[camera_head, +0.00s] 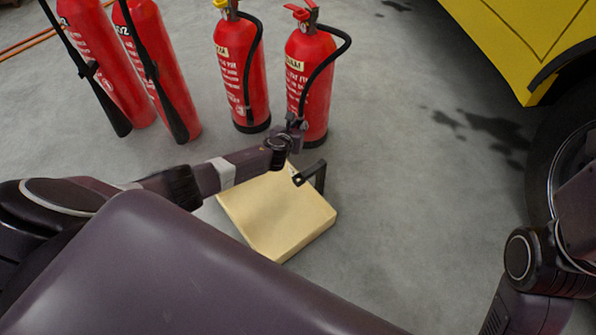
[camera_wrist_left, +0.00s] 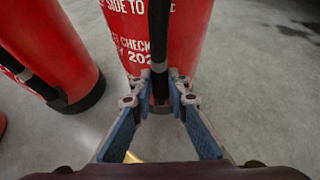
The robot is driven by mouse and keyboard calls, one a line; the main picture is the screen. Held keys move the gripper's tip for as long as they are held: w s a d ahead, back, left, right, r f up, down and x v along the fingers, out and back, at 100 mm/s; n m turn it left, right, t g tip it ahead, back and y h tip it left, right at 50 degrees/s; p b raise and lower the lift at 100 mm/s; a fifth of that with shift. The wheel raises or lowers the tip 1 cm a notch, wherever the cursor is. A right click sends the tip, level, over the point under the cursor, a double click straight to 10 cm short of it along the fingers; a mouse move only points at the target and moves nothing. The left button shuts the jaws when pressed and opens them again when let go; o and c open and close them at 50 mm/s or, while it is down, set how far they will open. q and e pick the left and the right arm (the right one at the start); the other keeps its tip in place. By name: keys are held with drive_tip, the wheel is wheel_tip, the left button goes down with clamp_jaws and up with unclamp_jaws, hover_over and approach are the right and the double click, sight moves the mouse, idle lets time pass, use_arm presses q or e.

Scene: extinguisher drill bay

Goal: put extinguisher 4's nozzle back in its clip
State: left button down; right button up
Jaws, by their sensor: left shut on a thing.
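The rightmost red extinguisher (camera_head: 312,85), with a red top, stands upright on the floor; I take it for extinguisher 4, though no number is readable. Its black hose (camera_head: 332,58) loops down the right side to the nozzle, which shows in the left wrist view (camera_wrist_left: 158,45). My left gripper (camera_head: 297,126) is at the extinguisher's lower front, shut on the nozzle. In the left wrist view the nozzle stands upright between the blue-grey fingers, in front of the red cylinder (camera_wrist_left: 190,45). The clip cannot be made out. My right gripper is out of view.
A yellow-topped extinguisher (camera_head: 240,75) stands just left, and two more with black horns (camera_head: 165,70) stand farther left. A yellow vehicle (camera_head: 525,40) is at right; floor between is clear.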

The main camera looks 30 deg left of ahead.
use_arm(q)
drive_tip(key=shift+f, duration=0.3)
idle(0.4)
idle(0.5)
drive_tip(key=shift+f+b, duration=0.25)
drive_tip(key=shift+b, duration=0.1)
idle(0.4)
drive_tip(key=shift+f+b, duration=0.3)
drive_tip(key=shift+f, duration=0.05)
drive_tip(key=c, duration=1.8)
unclamp_jaws()
drive_tip(key=shift+r, duration=0.1)
